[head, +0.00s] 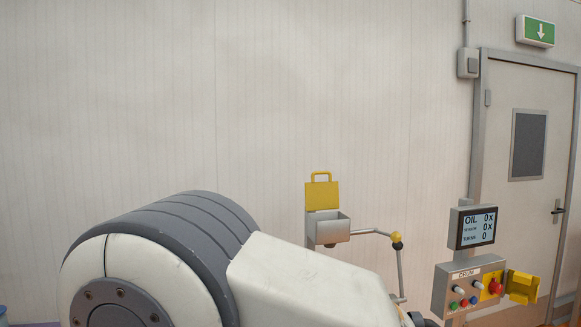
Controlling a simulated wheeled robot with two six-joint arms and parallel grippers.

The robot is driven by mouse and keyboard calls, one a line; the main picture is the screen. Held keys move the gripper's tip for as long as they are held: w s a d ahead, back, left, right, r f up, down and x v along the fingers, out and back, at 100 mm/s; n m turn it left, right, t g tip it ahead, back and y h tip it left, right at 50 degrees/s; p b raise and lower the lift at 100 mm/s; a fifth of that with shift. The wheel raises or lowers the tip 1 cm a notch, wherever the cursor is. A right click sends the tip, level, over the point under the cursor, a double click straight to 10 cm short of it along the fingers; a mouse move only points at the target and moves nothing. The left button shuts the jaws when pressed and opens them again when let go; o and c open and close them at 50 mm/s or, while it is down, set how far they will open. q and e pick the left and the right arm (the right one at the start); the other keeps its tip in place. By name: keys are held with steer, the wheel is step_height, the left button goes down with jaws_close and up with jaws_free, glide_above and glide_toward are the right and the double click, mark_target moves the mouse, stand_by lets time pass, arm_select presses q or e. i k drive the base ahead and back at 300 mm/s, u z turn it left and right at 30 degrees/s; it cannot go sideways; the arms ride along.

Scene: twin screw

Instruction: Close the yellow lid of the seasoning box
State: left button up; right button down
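The seasoning box (333,232) is a small grey metal box with an open top, right of the middle in the head view. Its yellow lid (322,196) stands upright above the back of the box, with a yellow loop handle at its top. The lid is open. The inside of the box is mostly hidden by its front wall. Neither of my grippers shows in the view.
A bent grey rod with a yellow ball (397,237) stands right of the box. A control panel (468,289) with buttons and a screen (474,227) is at the right, beside a yellow part (523,287). A grey door (525,150) is behind. A white and grey link of mine covers the lower left.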

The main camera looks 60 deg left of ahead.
mark_target(321, 195)
steer(key=u, duration=0.8)
steer(key=i, duration=0.85)
steer(key=u, duration=1)
